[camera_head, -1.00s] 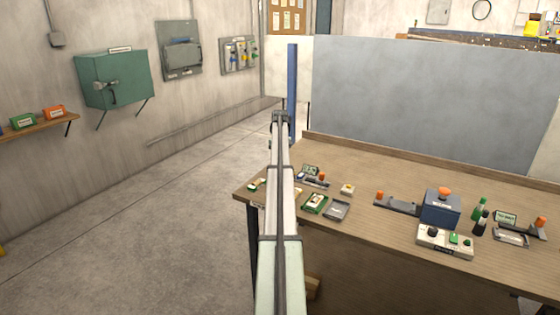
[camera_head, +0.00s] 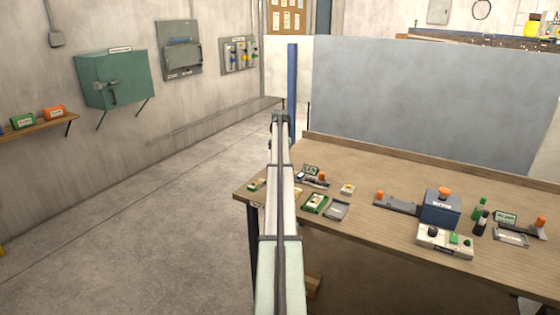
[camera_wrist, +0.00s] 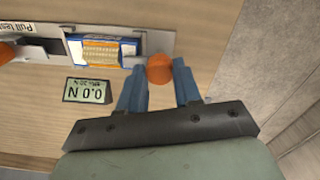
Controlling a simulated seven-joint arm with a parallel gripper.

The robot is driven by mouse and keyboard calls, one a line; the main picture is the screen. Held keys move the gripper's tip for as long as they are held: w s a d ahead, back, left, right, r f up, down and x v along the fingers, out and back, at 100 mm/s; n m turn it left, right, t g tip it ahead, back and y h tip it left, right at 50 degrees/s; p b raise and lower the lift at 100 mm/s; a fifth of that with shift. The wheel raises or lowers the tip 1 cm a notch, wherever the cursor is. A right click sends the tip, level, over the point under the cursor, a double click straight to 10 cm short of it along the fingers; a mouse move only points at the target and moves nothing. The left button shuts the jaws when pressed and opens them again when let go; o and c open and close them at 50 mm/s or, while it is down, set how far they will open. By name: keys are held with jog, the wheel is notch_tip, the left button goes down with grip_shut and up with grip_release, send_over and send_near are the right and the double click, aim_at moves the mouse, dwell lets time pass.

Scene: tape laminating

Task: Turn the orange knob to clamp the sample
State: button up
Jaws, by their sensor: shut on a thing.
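In the wrist view, an orange knob (camera_wrist: 159,68) sits at the right end of a grey test fixture (camera_wrist: 50,20). My gripper (camera_wrist: 158,72) has its two blue fingers on either side of the knob and is shut on it. A sample (camera_wrist: 102,53) with orange, blue and white parts lies in the fixture, left of the knob. A small display (camera_wrist: 89,90) reads 0.0 N, upside down in this view. Another orange part (camera_wrist: 6,53) shows at the left edge. In the head view my arm hides the gripper and the gripped knob.
The wooden table (camera_head: 380,165) ends close to the gripper, with bare floor (camera_wrist: 275,70) beyond. In the head view, several small trays (camera_head: 337,210), a blue device with an orange top (camera_head: 440,207), a button box (camera_head: 445,242) and bottles (camera_head: 480,222) stand further right.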

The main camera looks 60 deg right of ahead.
jog(key=shift+d+m, duration=0.1)
jog(key=shift+m, duration=0.5)
jog(key=o, duration=1)
jog(key=shift+o, duration=0.2)
jog(key=shift+r, duration=0.1)
notch_tip(320, 180, up, 14)
dwell(0.4)
